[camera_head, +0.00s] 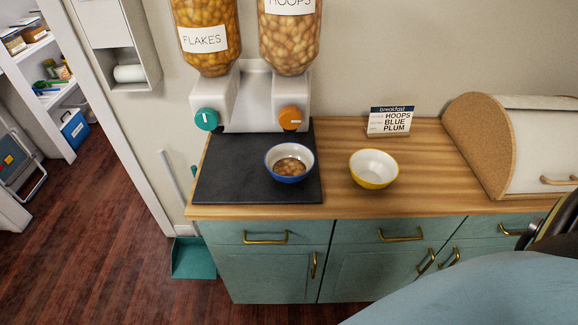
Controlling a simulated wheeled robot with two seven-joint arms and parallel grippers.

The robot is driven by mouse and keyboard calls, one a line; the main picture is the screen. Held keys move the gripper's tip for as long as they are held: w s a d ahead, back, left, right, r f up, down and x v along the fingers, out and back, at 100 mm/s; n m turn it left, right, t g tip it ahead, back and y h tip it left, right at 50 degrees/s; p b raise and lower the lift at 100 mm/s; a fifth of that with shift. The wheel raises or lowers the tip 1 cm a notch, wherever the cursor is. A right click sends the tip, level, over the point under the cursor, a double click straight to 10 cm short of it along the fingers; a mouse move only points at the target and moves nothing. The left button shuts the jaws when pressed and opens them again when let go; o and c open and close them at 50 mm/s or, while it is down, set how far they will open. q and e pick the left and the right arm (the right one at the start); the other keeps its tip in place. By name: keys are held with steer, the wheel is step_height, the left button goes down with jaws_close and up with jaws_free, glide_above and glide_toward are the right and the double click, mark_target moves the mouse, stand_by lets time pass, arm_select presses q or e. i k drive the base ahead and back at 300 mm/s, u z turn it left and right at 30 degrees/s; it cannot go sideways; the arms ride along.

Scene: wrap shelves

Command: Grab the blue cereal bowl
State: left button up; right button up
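The blue cereal bowl (290,179) is blue outside and white inside, with brown cereal in the bottom. It stands upright on the dark mat (228,178), near the mat's right edge, in front of and below the cereal dispenser. Neither gripper's fingers show in the head view. Part of my own arm fills the lower right corner, apart from the bowl.
A yellow bowl (374,184), empty, stands on the wooden counter (425,180) to the right. Behind are the two-jar dispenser (251,100), a breakfast card (390,122) and a bread box (520,140). Counter between yellow bowl and bread box is clear.

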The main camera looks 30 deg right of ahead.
mark_target(289, 163)
steer(key=u, duration=0.6)
steer(key=i, duration=0.75)
steer(key=z, duration=2.25)
